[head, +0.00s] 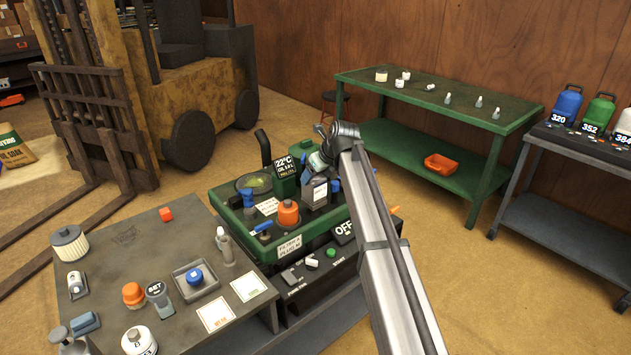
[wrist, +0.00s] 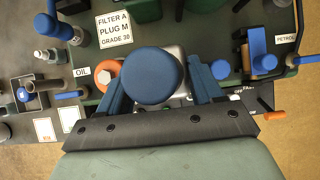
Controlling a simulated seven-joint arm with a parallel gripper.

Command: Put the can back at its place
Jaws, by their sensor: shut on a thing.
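My gripper (head: 320,180) is over the green mower body (head: 228,216), with its blue fingers pointing down. The can looks upright beside an orange-capped container (head: 288,213). I cannot tell whether its base touches the mower. A blue, a green and a white can (head: 624,125) stand on the dark rack (head: 588,146) at the right.
A grey table (head: 130,270) at the left holds several bottles, caps and cards. A green bench (head: 440,97) with small parts is at the back. A forklift (head: 180,90) is at the left. Floor is clear at the right.

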